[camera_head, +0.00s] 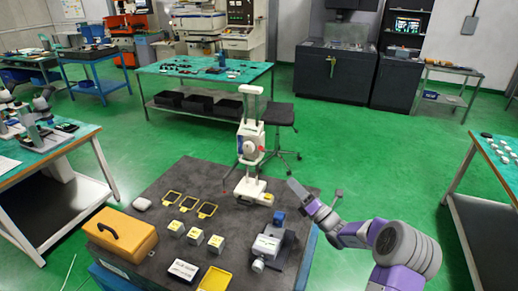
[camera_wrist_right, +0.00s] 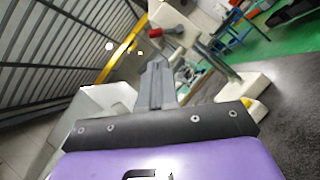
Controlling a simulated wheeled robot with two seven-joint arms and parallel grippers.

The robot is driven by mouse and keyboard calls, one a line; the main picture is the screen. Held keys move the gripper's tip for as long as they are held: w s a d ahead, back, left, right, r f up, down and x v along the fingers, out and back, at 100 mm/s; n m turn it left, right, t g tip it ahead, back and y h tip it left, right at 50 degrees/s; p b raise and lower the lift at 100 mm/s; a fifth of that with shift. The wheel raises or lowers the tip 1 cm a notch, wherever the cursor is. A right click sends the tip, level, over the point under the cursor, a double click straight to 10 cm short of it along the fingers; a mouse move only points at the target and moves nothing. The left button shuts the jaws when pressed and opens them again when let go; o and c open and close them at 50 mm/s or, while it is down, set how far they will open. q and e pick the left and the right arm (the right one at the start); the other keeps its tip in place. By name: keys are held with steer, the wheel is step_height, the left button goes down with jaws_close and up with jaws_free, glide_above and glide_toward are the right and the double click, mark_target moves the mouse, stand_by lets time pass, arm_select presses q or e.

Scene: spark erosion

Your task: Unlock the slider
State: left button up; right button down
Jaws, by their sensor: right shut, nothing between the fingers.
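A white upright device (camera_head: 251,143) with two columns and a white base (camera_head: 254,190) stands at the back right of the grey work table. A sliding carriage with a dark-edged round part and a small red knob (camera_head: 261,148) sits midway up its columns. My right gripper (camera_head: 293,188) is shut and empty, low and to the right of the device, apart from it in the head view. In the right wrist view its closed fingers (camera_wrist_right: 157,82) point towards white parts of the device (camera_wrist_right: 243,88); a red part (camera_wrist_right: 184,3) shows at the top. I cannot tell the lock's state. My left gripper is not in view.
The grey table (camera_head: 160,221) also holds a yellow case (camera_head: 120,235), several yellow frames and small boxes, and a grey vise-like device (camera_head: 270,241) near my right arm. A black stool (camera_head: 279,115) stands behind the white device.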

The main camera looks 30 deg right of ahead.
mark_target(263, 150)
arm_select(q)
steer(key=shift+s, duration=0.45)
arm_select(e)
steer(key=x, duration=1.2)
steer(key=shift+w+a+r, duration=0.15)
steer(key=shift+a+r, duration=0.05)
steer(key=shift+r, duration=0.35)
steer(key=r+m+h+p, duration=0.1)
steer(key=m+p, duration=0.1)
steer(key=p, duration=0.1)
steer(key=m+g+h+p, duration=0.1)
steer(key=m+p, duration=0.1)
steer(key=p, duration=0.2)
steer(key=d+r+m+h+p, duration=0.1)
steer(key=m+p, duration=0.1)
steer(key=p, duration=0.1)
steer(key=shift+w+r+g+p, duration=0.3)
steer(key=shift+w, duration=0.1)
arm_select(q)
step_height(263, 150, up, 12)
steer(key=p, duration=0.1)
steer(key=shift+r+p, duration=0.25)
steer(key=shift+p, duration=0.15)
arm_select(e)
steer(key=shift+w+d+m+g+h, duration=0.1)
steer(key=shift+m+g+h, duration=0.25)
steer(key=shift+m, duration=0.45)
steer(key=shift+f, duration=0.1)
